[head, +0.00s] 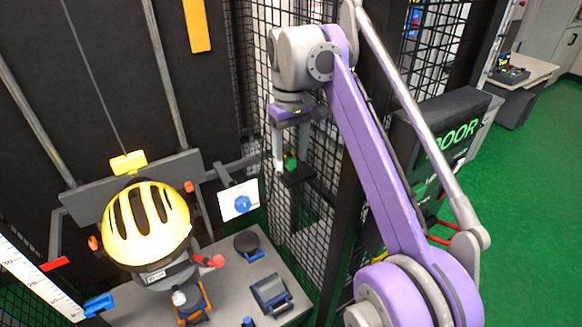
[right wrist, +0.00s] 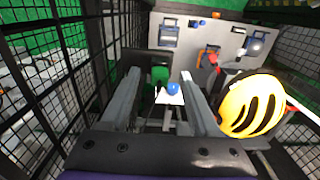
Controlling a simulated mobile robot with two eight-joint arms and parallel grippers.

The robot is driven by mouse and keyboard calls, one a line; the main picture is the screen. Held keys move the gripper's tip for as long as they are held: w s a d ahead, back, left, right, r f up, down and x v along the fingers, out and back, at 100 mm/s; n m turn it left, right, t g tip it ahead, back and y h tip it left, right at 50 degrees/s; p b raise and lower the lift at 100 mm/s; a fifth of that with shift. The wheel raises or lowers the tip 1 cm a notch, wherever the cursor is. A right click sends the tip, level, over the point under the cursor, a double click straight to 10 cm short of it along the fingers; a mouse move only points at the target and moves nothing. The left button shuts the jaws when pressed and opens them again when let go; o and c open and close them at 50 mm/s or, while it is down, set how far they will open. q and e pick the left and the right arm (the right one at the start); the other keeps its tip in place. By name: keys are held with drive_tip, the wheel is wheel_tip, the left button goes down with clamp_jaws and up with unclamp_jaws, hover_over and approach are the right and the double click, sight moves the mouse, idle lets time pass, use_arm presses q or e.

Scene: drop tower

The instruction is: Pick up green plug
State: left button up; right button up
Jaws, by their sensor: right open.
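The green plug (head: 290,160) sits on a small dark bracket (head: 298,176) by the mesh fence in the head view. My right gripper (head: 292,157) points down over it, open, with its fingers around the level of the plug. In the right wrist view a dark green piece, seemingly the plug (right wrist: 160,74), shows between the two spread fingers of the gripper (right wrist: 162,82). I cannot tell whether a finger touches it. The plug's lower part is hidden. My left gripper is in neither view.
Black mesh fence (head: 322,120) stands close beside the gripper. A white plate with a blue knob (head: 243,204) is to the left. A yellow helmet (head: 146,222) sits over the grey table (head: 228,285). Green floor (head: 530,200) is open at right.

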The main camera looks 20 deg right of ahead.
drive_tip(key=shift+w, duration=0.1)
drive_tip(key=shift+c, duration=0.8)
clamp_jaws()
